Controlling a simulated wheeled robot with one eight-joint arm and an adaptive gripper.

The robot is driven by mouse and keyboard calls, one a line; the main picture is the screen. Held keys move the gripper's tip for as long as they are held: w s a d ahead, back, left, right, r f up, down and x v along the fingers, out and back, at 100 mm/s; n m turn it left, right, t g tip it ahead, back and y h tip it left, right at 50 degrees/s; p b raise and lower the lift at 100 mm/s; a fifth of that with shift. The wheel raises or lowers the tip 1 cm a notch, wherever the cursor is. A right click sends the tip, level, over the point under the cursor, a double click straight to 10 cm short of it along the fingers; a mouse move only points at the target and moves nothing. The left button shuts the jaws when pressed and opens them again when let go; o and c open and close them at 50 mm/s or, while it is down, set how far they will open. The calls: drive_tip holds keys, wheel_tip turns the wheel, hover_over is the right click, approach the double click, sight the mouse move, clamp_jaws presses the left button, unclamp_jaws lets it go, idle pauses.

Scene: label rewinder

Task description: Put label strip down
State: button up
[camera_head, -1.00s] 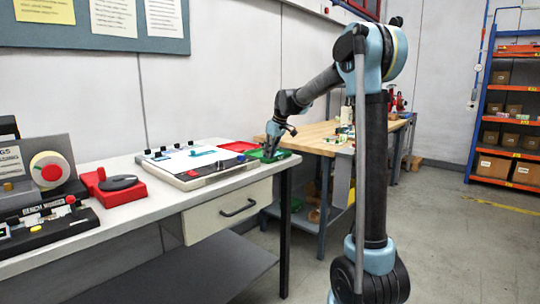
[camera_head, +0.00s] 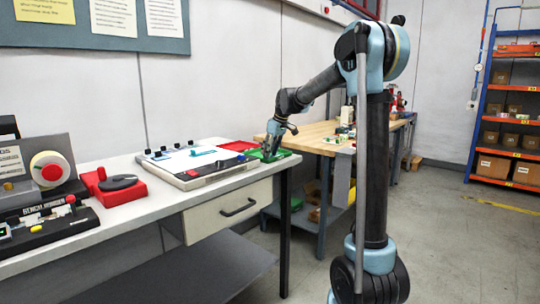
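My gripper (camera_head: 268,156) is at the right end of the white bench, low over a green tray or mat (camera_head: 284,154). The fingers are small and dark here, and I cannot tell whether they are open or shut. No label strip can be made out at the fingertips; if one is there, it is too small or hidden. A flat white board (camera_head: 190,163) with several dark knobs and a teal piece (camera_head: 203,152) on it lies just left of the gripper.
A red tray (camera_head: 238,146) lies behind the board. A red-based device (camera_head: 114,187) and the bench winder (camera_head: 45,215) with a label roll (camera_head: 50,168) stand at the left. A wooden workbench (camera_head: 315,137) stands behind my arm. Shelving (camera_head: 510,110) is at the far right.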

drive_tip(key=v, duration=1.1)
drive_tip(key=s+d+f+m, duration=0.2)
drive_tip(key=s+d+f, duration=0.2)
drive_tip(key=s+d, duration=0.55)
drive_tip(key=s+d+f+m+h, duration=0.1)
drive_tip(key=s+d+f, duration=0.3)
drive_tip(key=s+f, duration=0.4)
drive_tip(key=s+d+f+m+h, duration=0.1)
drive_tip(key=s+d+f+m, duration=0.3)
drive_tip(key=s+f, duration=0.5)
drive_tip(key=s+d+f+m+h, duration=0.1)
drive_tip(key=s+d+f+m, duration=0.2)
drive_tip(key=s, duration=1.3)
wheel_tip(320, 180, down, 6)
drive_tip(key=d, duration=0.2)
drive_tip(key=shift+d+r+g, duration=0.2)
drive_tip(key=shift+d+g, duration=0.05)
drive_tip(key=shift+g, duration=0.05)
drive_tip(key=shift+w+f, duration=0.2)
drive_tip(key=shift+w, duration=0.2)
